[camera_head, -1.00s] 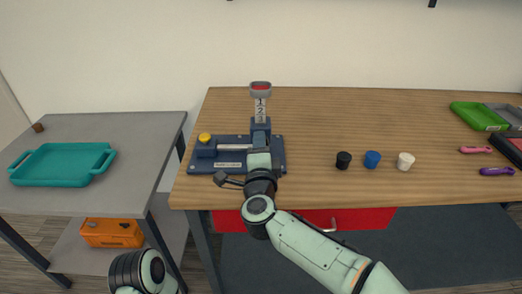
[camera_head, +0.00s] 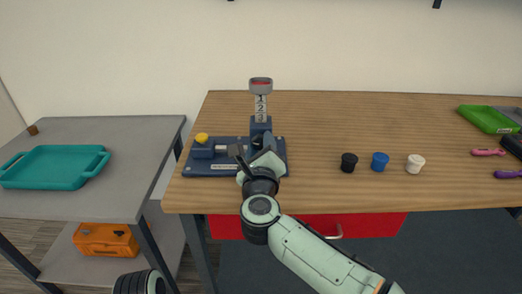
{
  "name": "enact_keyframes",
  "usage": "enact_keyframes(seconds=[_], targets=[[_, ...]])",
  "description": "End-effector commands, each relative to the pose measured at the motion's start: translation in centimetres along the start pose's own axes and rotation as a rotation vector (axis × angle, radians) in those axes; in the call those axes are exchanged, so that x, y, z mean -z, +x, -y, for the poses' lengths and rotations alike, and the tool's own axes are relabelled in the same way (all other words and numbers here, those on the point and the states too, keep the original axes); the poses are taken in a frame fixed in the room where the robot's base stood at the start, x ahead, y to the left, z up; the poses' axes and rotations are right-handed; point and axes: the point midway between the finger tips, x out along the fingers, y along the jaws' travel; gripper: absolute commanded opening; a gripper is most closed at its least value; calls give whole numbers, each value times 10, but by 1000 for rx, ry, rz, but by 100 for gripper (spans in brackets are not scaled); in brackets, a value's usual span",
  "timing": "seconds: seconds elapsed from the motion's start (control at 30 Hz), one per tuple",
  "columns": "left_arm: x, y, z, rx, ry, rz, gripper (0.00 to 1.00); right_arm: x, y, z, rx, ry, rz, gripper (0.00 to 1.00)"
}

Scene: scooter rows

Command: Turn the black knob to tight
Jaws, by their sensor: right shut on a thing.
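A blue clamp fixture (camera_head: 210,170) lies near the front left edge of the wooden table. It has a yellow knob (camera_head: 202,138) at its left and an upright post (camera_head: 260,108) numbered 1 and 2 with a red-topped grey head. My right gripper (camera_head: 264,156) is over the right part of the fixture, shut and turned at an angle. A small dark part, seemingly the black knob (camera_head: 257,142), shows at its fingers; the rest is hidden by the gripper. Its marking for tight cannot be read. My left gripper is out of view.
Black (camera_head: 348,162), blue (camera_head: 380,161) and white (camera_head: 415,163) caps stand right of the fixture. A green tray (camera_head: 488,119) and pink and purple tools are far right. A grey side table (camera_head: 120,135) holds a teal tray (camera_head: 55,168); an orange case (camera_head: 104,239) sits below.

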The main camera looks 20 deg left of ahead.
Motion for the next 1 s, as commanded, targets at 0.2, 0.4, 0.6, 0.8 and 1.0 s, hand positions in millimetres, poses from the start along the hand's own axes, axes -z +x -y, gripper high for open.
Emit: enact_keyframes(seconds=[0.2, 0.4, 0.6, 0.8, 1.0], targets=[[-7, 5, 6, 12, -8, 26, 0, -1, 0, 0, -2, 206, 1, 13], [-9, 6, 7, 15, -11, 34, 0, 0, 0, 0, -2, 395, 1, 13], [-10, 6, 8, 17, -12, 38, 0, 0, 0, 0, -1, 585, 1, 13], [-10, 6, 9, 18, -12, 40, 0, 0, 0, 1, -1, 775, 0, 13], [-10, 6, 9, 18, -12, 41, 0, 0, 0, 1, -2, 960, 1, 13]])
